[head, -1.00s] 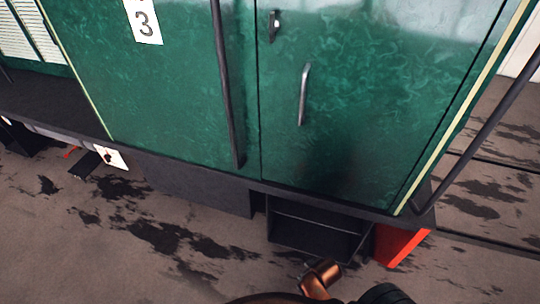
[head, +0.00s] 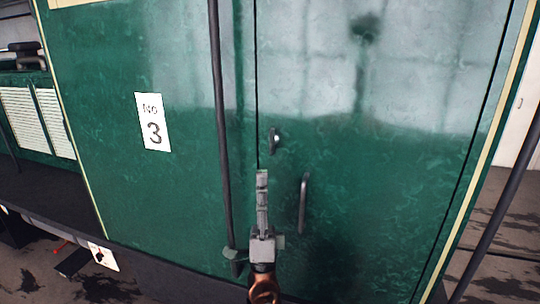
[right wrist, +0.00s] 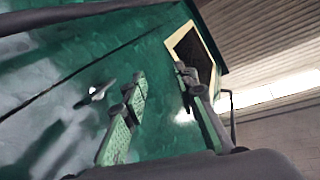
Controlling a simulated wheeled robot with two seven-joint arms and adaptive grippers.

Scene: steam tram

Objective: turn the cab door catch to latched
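The cab door (head: 390,190) is a green panel that fills the middle right of the head view. The catch (head: 274,140) is a small dark piece with a bright spot, near the door's left seam. It also shows in the right wrist view as a small pale piece (right wrist: 97,94), left of the fingers. My right gripper (head: 262,178) is just below and left of the catch in the head view, apart from it in the picture. In the right wrist view its two fingers (right wrist: 160,85) stand apart with nothing between them. My left gripper is not in view.
A dark door handle (head: 303,203) is right of my right gripper. A long dark handrail (head: 222,120) runs upright on its left. A white number 3 plate (head: 153,122) is on the green side panel. Another rail (head: 500,160) slants at the far right.

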